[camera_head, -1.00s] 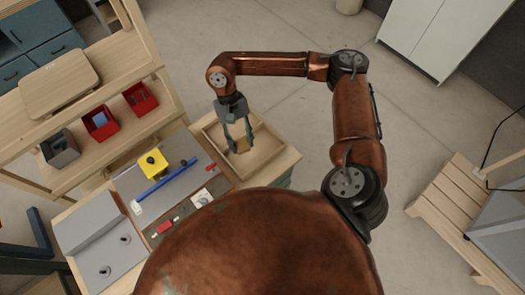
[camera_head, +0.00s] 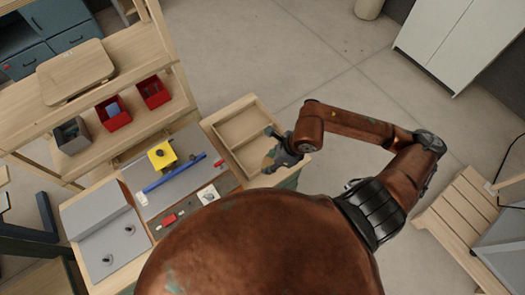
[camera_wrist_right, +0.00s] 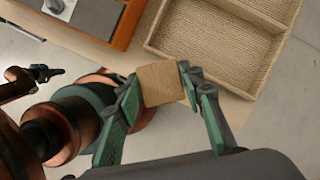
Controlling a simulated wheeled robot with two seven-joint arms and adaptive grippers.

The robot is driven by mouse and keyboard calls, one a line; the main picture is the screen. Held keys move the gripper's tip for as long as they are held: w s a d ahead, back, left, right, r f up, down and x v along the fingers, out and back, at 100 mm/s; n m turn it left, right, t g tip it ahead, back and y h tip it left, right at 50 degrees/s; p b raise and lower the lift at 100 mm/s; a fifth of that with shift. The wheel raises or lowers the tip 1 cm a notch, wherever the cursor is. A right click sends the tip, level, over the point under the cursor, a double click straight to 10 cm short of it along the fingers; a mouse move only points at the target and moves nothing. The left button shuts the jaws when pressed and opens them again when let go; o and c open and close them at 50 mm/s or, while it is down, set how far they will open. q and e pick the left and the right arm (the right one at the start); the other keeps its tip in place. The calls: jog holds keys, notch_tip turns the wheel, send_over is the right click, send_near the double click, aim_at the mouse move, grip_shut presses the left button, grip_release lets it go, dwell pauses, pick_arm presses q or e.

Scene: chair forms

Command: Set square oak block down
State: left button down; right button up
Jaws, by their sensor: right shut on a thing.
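The square oak block (camera_wrist_right: 160,84) is a small light-brown piece with a square face. My right gripper (camera_wrist_right: 161,77) is shut on it, with a green finger on each side. In the head view my right gripper (camera_head: 271,161) is over the near right part of the wooden tray (camera_head: 214,128), and the block is mostly hidden there. In the wrist view the tray (camera_wrist_right: 151,42) lies beyond the block, which overlaps its near edge. I cannot tell the block's height above the surface.
Left of the tray, a board carries a yellow block (camera_head: 162,155), a blue bar (camera_head: 174,173) and small red parts. A shelf with two red bins (camera_head: 113,113) and a grey bin (camera_head: 72,135) stands behind. The tray's compartments look empty.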

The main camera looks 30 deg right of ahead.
jog(key=m, duration=0.2)
jog(key=d+m+h, duration=0.1)
jog(key=shift+s+r+t, duration=0.3)
jog(key=shift+r, duration=0.05)
jog(key=shift+w+d+f, duration=0.1)
jog(key=shift+w+d, duration=0.05)
jog(key=shift+w, duration=0.05)
jog(key=w+d+f, duration=0.4)
jog(key=w, duration=0.4)
send_near(266, 146)
jog(key=shift+w+a+f+p, duration=0.35)
jog(key=shift+w+a+f, duration=0.3)
jog(key=shift+a, duration=0.25)
jog(key=shift+w+d+f, duration=0.15)
jog(key=shift+w+f, duration=0.1)
jog(key=shift+f, duration=0.1)
jog(key=shift+w+f, duration=0.1)
jog(key=shift+f, duration=1.5)
jog(key=shift+f, duration=0.15)
jog(key=o, duration=1.2)
jog(key=shift+c, duration=0.2)
